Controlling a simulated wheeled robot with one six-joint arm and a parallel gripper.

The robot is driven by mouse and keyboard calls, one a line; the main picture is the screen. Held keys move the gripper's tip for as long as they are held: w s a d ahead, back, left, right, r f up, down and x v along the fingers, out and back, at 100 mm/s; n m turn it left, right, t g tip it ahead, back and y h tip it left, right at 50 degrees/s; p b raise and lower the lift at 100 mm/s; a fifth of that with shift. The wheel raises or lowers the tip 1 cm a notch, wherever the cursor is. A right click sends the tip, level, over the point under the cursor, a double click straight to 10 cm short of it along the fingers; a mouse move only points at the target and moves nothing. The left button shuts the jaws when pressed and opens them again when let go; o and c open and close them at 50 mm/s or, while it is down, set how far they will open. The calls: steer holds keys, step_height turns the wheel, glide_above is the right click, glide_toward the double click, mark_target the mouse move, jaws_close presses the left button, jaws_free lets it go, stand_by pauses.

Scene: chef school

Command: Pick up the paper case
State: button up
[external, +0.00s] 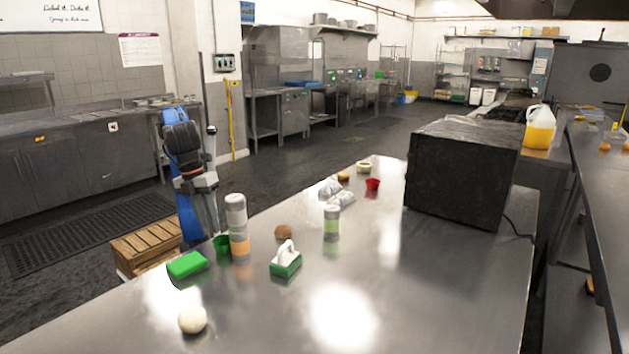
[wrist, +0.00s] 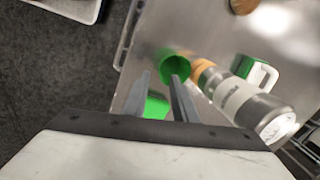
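Two small cup-shaped cases stand on the steel table (external: 400,270). A green paper case (external: 222,246) is near the table's left edge, beside a grey and orange bottle (external: 238,222). A red case (external: 373,184) is farther back. In the wrist view the green case (wrist: 176,64) lies just beyond my fingertips, close to the right finger, its open mouth showing. My gripper (wrist: 161,76) is open with a visible gap and nothing held. Whether a finger touches the green case I cannot tell. The fingertips are not clear in the external view.
A green block (external: 187,265), a white ball (external: 192,319), a green-and-white handled item (external: 286,262), a brown bun (external: 283,232) and a grey-green bottle (external: 332,222) stand nearby. A black box (external: 455,175) stands at the back right. The front right of the table is clear.

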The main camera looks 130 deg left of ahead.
steer(key=shift+a+x, duration=0.15)
steer(key=shift+x, duration=1.2)
steer(key=shift+a+x, duration=0.15)
steer(key=shift+x, duration=1.15)
jaws_close()
